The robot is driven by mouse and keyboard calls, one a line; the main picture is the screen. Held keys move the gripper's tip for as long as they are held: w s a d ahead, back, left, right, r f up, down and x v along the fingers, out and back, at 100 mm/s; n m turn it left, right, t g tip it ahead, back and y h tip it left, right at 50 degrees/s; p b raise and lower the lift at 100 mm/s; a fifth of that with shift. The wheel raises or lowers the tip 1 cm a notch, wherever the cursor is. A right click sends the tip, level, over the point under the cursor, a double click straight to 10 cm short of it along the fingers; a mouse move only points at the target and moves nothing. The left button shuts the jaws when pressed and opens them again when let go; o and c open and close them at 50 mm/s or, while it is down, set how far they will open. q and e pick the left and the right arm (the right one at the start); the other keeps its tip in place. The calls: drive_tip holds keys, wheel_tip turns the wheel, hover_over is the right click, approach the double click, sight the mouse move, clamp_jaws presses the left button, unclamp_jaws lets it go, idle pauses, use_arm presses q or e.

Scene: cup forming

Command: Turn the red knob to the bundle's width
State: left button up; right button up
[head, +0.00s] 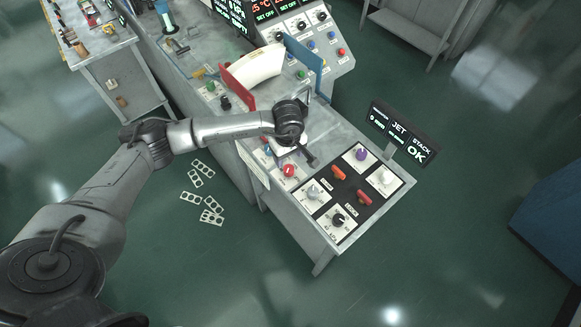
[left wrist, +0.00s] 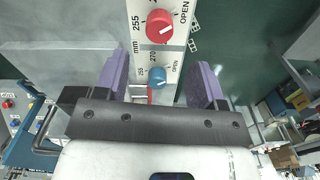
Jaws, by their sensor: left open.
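The red knob (head: 289,170) sits on the near left edge of the grey bench. In the left wrist view the red knob (left wrist: 159,25) is on a white scale plate marked 255, 270, mm and OPEN. A smaller blue knob (left wrist: 157,76) sits on the same plate. My left gripper (head: 303,153) hovers over the bench close to the red knob. Its purple fingers (left wrist: 163,62) are apart, with nothing held; the red knob lies beyond their tips. The bundle, a pale curved stack (head: 254,68), stands between a red plate (head: 237,88) and a blue plate (head: 303,66). My right gripper is out of view.
A black panel with a purple knob (head: 361,154), a black knob (head: 338,220) and orange-red switches (head: 364,197) lies right of the gripper. A display (head: 402,134) reading JET and STACK OK stands behind. Flat pale blanks (head: 212,216) lie on the floor.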

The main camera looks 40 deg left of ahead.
sight(289, 168)
use_arm(q)
wheel_tip(289, 168, down, 8)
drive_tip(key=shift+f+p, duration=0.15)
drive_tip(key=shift+p, duration=0.25)
drive_tip(key=c, duration=0.9)
